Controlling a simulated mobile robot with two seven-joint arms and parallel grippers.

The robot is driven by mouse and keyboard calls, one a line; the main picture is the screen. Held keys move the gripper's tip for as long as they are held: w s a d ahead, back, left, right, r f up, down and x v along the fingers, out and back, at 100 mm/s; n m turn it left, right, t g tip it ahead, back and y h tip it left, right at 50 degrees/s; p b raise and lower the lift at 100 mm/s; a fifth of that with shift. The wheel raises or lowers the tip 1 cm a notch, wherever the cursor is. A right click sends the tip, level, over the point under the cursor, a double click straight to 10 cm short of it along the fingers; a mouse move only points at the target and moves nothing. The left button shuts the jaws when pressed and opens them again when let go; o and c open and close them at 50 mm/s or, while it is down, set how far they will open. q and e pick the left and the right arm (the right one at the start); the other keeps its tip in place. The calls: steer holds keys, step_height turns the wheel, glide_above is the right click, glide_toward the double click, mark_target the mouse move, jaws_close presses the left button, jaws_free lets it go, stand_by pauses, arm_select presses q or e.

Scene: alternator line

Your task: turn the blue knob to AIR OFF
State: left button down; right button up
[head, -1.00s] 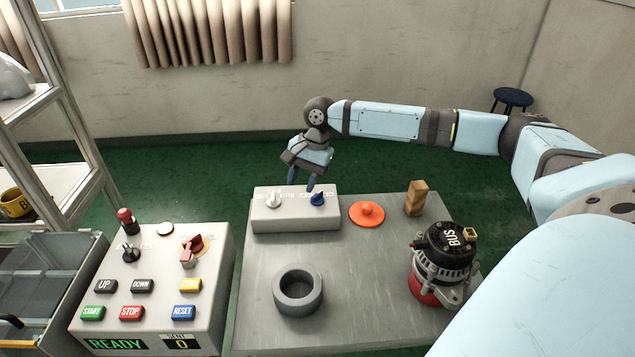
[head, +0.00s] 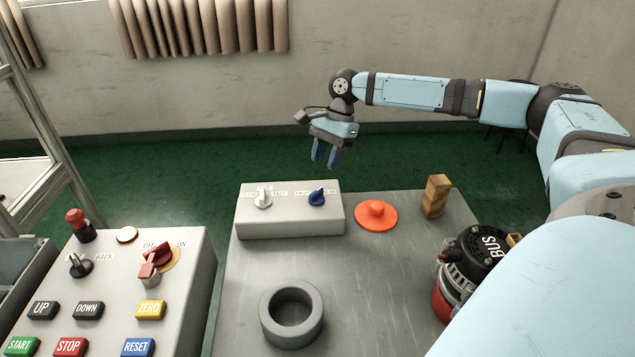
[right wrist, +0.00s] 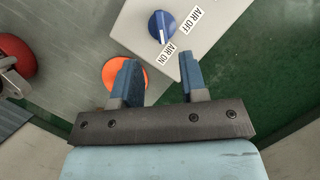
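The blue knob (head: 317,197) sits on the right part of a grey box with a white knob (head: 263,198) to its left. In the right wrist view the blue knob (right wrist: 161,26) shows its white mark toward the AIR ON label (right wrist: 167,54); the AIR OFF label (right wrist: 190,20) is to its upper right. My right gripper (head: 326,155) hangs above and behind the box, apart from the knob. Its two blue fingers are open, with nothing between them (right wrist: 160,78). My left gripper is not in view.
An orange disc (head: 376,216), a wooden block (head: 436,196), a grey ring (head: 291,336) and a partly hidden alternator (head: 466,262) stand on the grey table (head: 250,270). A button panel (head: 195,290) is at the left.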

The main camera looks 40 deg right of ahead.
mark_target(317, 191)
steer(key=b+x, duration=0.1)
steer(key=x, duration=0.7)
steer(key=shift+f, duration=0.2)
jaws_close()
